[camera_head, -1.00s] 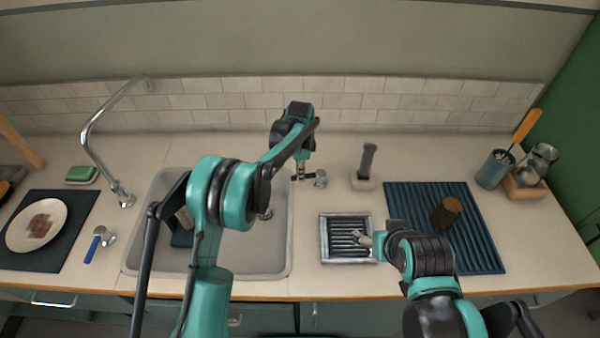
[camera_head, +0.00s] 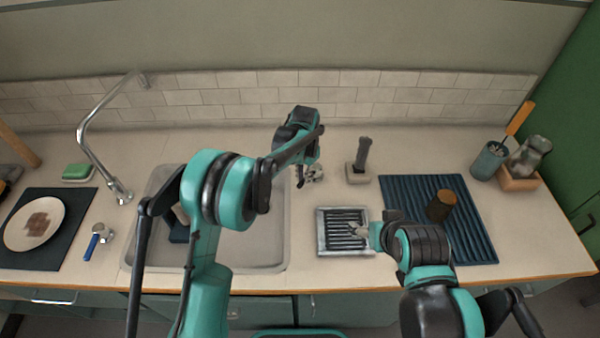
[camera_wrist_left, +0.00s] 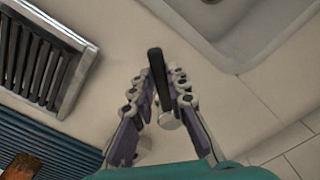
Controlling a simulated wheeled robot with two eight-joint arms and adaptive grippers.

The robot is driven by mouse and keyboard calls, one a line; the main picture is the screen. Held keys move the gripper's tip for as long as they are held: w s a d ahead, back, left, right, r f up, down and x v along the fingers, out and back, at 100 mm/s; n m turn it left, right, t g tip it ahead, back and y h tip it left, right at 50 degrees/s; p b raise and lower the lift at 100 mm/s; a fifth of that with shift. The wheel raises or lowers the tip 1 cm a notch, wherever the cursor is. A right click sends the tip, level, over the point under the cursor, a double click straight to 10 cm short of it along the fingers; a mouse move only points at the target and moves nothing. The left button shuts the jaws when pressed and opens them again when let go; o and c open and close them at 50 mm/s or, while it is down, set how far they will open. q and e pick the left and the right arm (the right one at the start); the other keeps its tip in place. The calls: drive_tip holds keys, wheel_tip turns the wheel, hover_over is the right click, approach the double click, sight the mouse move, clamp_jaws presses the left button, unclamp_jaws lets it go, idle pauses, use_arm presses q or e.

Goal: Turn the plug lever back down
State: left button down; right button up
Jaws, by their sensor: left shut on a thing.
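The plug lever has a dark handle (camera_wrist_left: 157,75) and a round metal base (camera_wrist_left: 168,122); it stands on the counter just right of the sink. In the head view its dark end (camera_head: 300,182) shows below my left gripper (camera_head: 303,165). In the left wrist view the fingers of my left gripper (camera_wrist_left: 156,95) lie on both sides of the handle and are shut on it. The sink (camera_head: 255,257) is partly hidden behind my left arm. My right gripper (camera_head: 372,232) is low by the slatted metal tray; its finger opening is too small to tell.
The slatted tray (camera_head: 321,236) is right of the sink. A brush in a holder (camera_head: 360,178) stands behind it. The faucet (camera_head: 122,195) rises at the left. Counter between sink and tray is clear.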

use_arm(q)
drive_tip(key=d+n, duration=0.1)
drive_tip(key=n, duration=0.1)
drive_tip(key=s+d+n, duration=0.1)
drive_tip(key=shift+s+n, duration=0.1)
drive_tip(key=shift+n, duration=0.3)
drive_tip(key=shift+s+d+n, duration=0.15)
drive_tip(key=shift+d+n, duration=0.55)
drive_tip(key=shift+n, duration=0.35)
drive_tip(key=shift+s+d+n, duration=0.1)
drive_tip(key=shift+d+n, duration=0.55)
drive_tip(key=shift+n, duration=0.4)
drive_tip(key=c, duration=1.5)
unclamp_jaws()
wheel_tip(320, 180, up, 12)
